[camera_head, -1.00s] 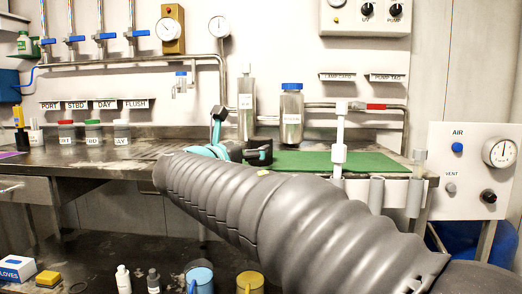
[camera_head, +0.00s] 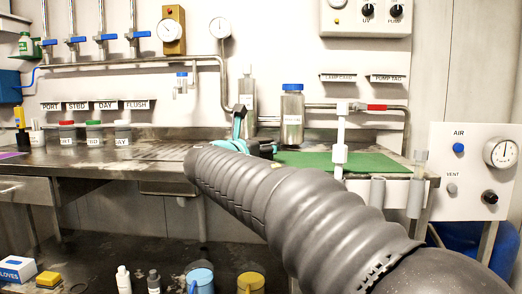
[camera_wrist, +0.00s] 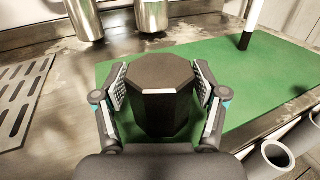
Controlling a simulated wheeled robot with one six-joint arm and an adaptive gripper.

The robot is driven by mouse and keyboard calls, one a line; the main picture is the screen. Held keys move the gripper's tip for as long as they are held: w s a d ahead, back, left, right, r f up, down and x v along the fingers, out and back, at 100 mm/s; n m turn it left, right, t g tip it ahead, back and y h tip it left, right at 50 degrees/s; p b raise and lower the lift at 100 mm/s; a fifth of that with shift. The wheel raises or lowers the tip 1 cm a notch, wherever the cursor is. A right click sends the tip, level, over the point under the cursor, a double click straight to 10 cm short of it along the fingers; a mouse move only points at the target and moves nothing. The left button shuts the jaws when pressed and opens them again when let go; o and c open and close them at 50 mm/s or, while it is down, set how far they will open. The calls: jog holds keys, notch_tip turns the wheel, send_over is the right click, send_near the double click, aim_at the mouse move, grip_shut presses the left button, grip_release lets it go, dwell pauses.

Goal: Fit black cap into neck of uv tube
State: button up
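The black eight-sided cap (camera_wrist: 158,98) stands upright over the green mat in the wrist view. My gripper (camera_wrist: 162,88) has one finger pad on each side of the cap, very close to its walls. I cannot tell whether the pads press on it. In the head view my gripper (camera_head: 243,135) is at the mat's left end, partly hidden by my arm. A narrow-topped steel cylinder (camera_head: 246,92) and a blue-capped steel bottle (camera_head: 292,118) stand behind. Their labels are too small to read, so I cannot tell which is the UV tube.
The green mat (camera_head: 375,162) is mostly clear on its right. A white upright post (camera_head: 340,140) stands at its front edge, beside grey holders (camera_head: 378,190). Labelled jars (camera_head: 94,134) stand on the left bench. A gauge panel (camera_head: 470,170) is at the right.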

aim_at(261, 138)
jog(key=c, duration=0.6)
jog(key=shift+r, duration=0.1)
jog(key=shift+r+p, duration=0.3)
jog(key=shift+r, duration=0.3)
notch_tip(261, 138, up, 3)
jog(key=shift+f+p, duration=0.15)
jog(key=shift+p, duration=0.35)
jog(key=s+d+r, duration=0.2)
jog(key=d, duration=0.1)
jog(key=s+d+r, duration=0.2)
jog(key=s+d, duration=0.1)
jog(key=s+d+r+p, duration=0.1)
jog(key=s+d+r, duration=0.1)
jog(key=d+r, duration=0.1)
jog(key=shift+s, duration=0.2)
